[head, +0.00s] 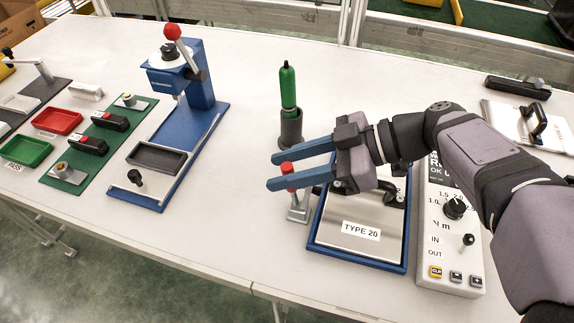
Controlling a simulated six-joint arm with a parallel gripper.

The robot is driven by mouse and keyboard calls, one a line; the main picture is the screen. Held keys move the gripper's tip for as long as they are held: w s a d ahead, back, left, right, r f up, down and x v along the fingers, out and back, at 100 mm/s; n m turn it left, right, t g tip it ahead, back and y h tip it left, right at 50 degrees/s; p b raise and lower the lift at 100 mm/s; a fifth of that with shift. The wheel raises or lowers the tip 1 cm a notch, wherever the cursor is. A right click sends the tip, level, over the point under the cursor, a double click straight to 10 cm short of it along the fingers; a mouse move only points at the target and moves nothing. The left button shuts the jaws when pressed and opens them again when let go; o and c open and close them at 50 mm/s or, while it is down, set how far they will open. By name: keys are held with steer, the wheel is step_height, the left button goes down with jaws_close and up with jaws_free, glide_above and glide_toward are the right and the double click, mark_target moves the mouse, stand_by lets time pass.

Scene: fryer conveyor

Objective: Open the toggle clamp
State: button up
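The toggle clamp (298,213) is a small grey metal piece with a red-tipped upright handle (287,168), beside the left edge of a blue-framed plate. My gripper (271,171) comes in from the right with its two blue fingers apart. In the head view, the red tip shows between the fingers, and the lower finger crosses in front of the handle. I cannot tell whether either finger touches it. Part of the clamp is hidden behind the lower finger.
The blue-framed plate (345,248) is labelled TYPE 20 and lies under my gripper. A green screwdriver (288,88) stands in a dark holder behind. A control box (447,262) with knobs stands right. A blue press (203,128) stands left. Bare table lies between press and clamp.

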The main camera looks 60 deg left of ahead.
steer(key=shift+w, duration=0.1)
steer(key=v, duration=0.7)
steer(key=shift+b, duration=0.45)
